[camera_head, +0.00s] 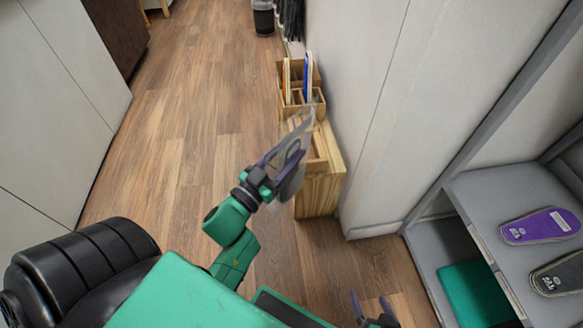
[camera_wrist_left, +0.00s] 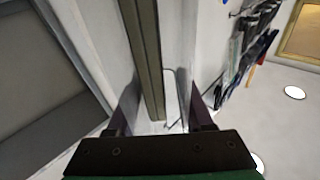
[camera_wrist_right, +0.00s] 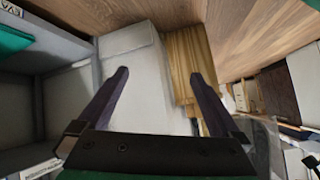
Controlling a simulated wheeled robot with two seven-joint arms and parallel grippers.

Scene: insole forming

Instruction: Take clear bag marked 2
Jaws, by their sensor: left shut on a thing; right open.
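My left gripper (camera_head: 283,162) is shut on a clear bag (camera_head: 296,184), a thin see-through sheet. It holds the bag upright, in front of the wooden organizer (camera_head: 320,187) in the head view. Any number on the bag is too small to read. In the left wrist view the fingers (camera_wrist_left: 160,108) reach up from the bottom, and the bag is hard to make out between them. My right gripper (camera_head: 372,304) is open and empty at the bottom of the head view. Its spread fingers (camera_wrist_right: 163,98) show in the right wrist view.
The wooden organizer stands against a white wall (camera_head: 370,110), with upright flat items (camera_head: 307,76) in its far slots. At right, a grey shelf (camera_head: 480,195) holds a purple insole (camera_head: 540,226) and a dark insole (camera_head: 562,274). Wood floor (camera_head: 185,120) at left is clear.

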